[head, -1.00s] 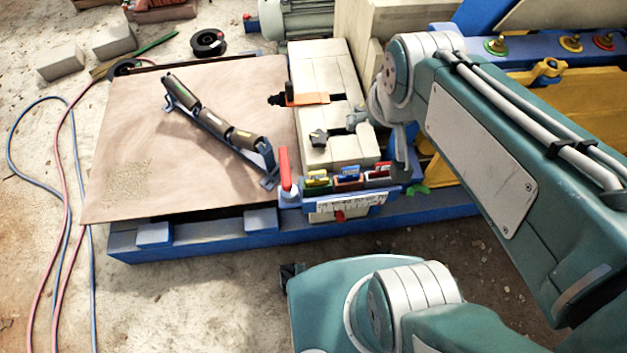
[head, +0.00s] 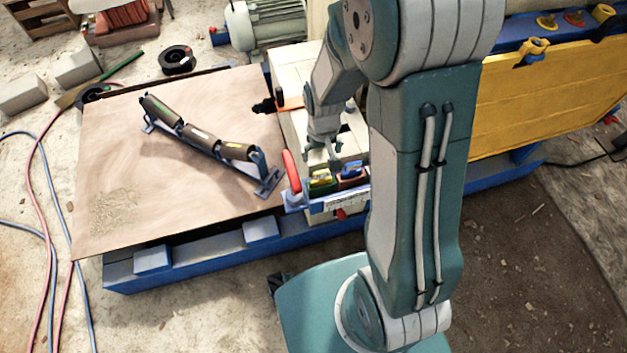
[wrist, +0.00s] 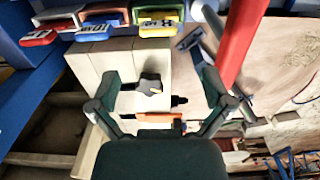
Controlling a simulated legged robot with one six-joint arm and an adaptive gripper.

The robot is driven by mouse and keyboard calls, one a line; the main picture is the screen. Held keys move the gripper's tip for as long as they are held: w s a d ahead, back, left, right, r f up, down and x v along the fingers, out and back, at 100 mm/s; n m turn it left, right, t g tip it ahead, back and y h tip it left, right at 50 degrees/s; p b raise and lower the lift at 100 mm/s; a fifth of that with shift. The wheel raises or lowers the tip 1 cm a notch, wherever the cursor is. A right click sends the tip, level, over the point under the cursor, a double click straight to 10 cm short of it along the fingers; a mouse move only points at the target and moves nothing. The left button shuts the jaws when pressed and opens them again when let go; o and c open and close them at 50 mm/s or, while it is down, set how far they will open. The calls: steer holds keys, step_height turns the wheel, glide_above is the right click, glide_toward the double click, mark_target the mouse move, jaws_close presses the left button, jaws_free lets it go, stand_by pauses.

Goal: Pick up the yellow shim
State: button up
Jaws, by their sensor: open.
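The yellow shim (head: 320,178) stands in a slot of the small rack on the front of the blue frame. In the wrist view its yellow label tab (wrist: 158,27) shows at the top, at the end of the row of shims. My gripper (head: 322,158) is open and empty, just above and behind the rack. In the wrist view the fingers of my gripper (wrist: 158,85) are spread over the pale block, with the yellow shim beyond the fingertips. It is apart from the shim.
The blue shim (head: 352,170) stands beside the yellow one, and a red shim (wrist: 38,38) is farther along. A red lever (head: 291,171) rises close to the rack. A dark knob (wrist: 150,84) and an orange-handled tool (wrist: 160,120) lie on the block. A roller frame (head: 205,142) rests on the board.

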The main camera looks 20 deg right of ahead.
mark_target(321, 171)
steer(key=f, duration=0.1)
steer(key=d+f, duration=0.1)
steer(key=f, duration=0.2)
steer(key=shift+d+f, duration=0.25)
steer(key=shift+f, duration=0.05)
steer(key=f, duration=0.1)
steer(key=a+f, duration=0.1)
steer(key=f, duration=0.3)
steer(key=shift+a+f, duration=0.15)
steer(key=shift+a, duration=0.1)
steer(key=shift+d+f, duration=0.3)
steer(key=shift+f, duration=0.15)
steer(key=shift+a, duration=0.2)
steer(key=c, duration=1.3)
